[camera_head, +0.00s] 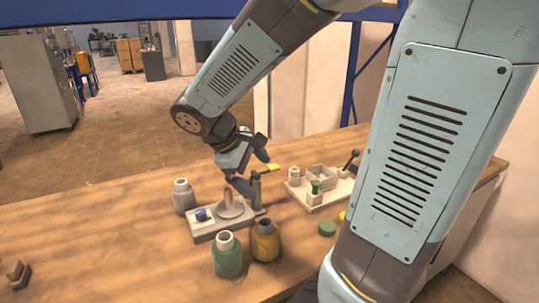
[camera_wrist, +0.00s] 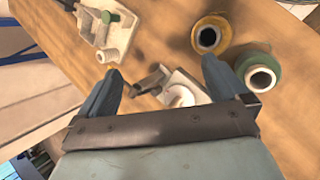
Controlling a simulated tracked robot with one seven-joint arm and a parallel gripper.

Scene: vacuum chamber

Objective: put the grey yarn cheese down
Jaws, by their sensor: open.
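The grey yarn cheese (camera_head: 183,198) stands upright on the wooden table, left of and behind a pale fixture (camera_head: 205,236) with a blue knob (camera_head: 202,215) and a grey cone (camera_head: 230,204). I cannot make the grey cheese out in the wrist view. My gripper (camera_head: 254,173) is above the right part of the fixture, near a dark post (camera_head: 256,190) with a yellow tip. The grey cheese is apart from it, to the left. In the wrist view my gripper (camera_wrist: 162,66) has its fingers spread, with nothing held between them; the fixture (camera_wrist: 185,82) lies partly beyond them.
A green yarn cheese (camera_head: 227,258) and a yellow one (camera_head: 265,242) stand in front of the fixture. A pale tray (camera_head: 318,198) with small parts is to the right, with a green disc (camera_head: 327,229) nearer. The table's left side is mostly clear.

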